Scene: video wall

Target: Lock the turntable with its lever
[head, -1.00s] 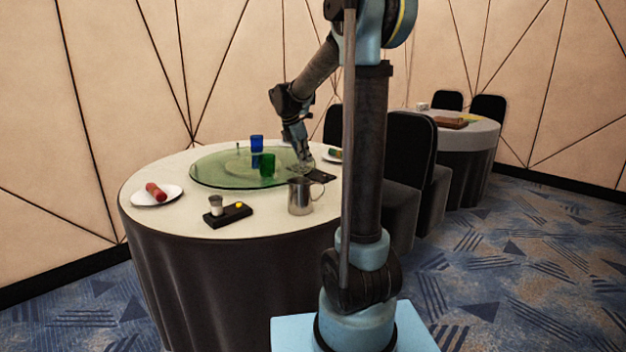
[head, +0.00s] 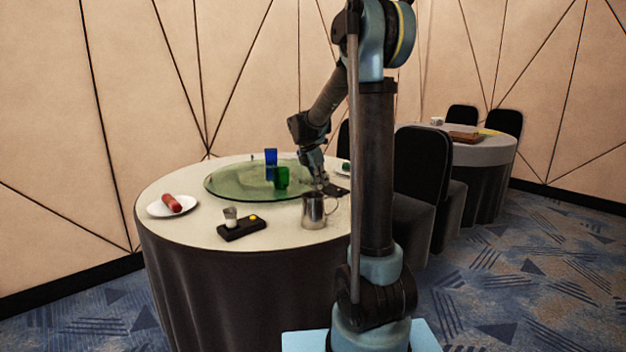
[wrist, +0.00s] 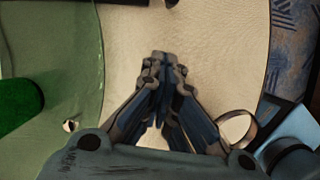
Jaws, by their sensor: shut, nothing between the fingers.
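The turntable is a green glass disc (head: 232,186) on the round table; its rim also fills the left of the wrist view (wrist: 75,60). My gripper (head: 321,182) is low at the disc's right side. In the wrist view my gripper (wrist: 160,62) is shut and empty over bare cloth, just right of the glass rim. A flat dark piece (head: 338,190) lies beside my fingers at the table's right; I cannot tell whether it is the lever or whether my fingers touch it.
A blue glass (head: 271,156) and a green glass (head: 281,178) stand on the disc. A metal mug (head: 314,211) stands close in front of my gripper. A black tray (head: 241,229) and a plate (head: 160,209) with a red roll are at the front left. Chairs (head: 422,165) stand right.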

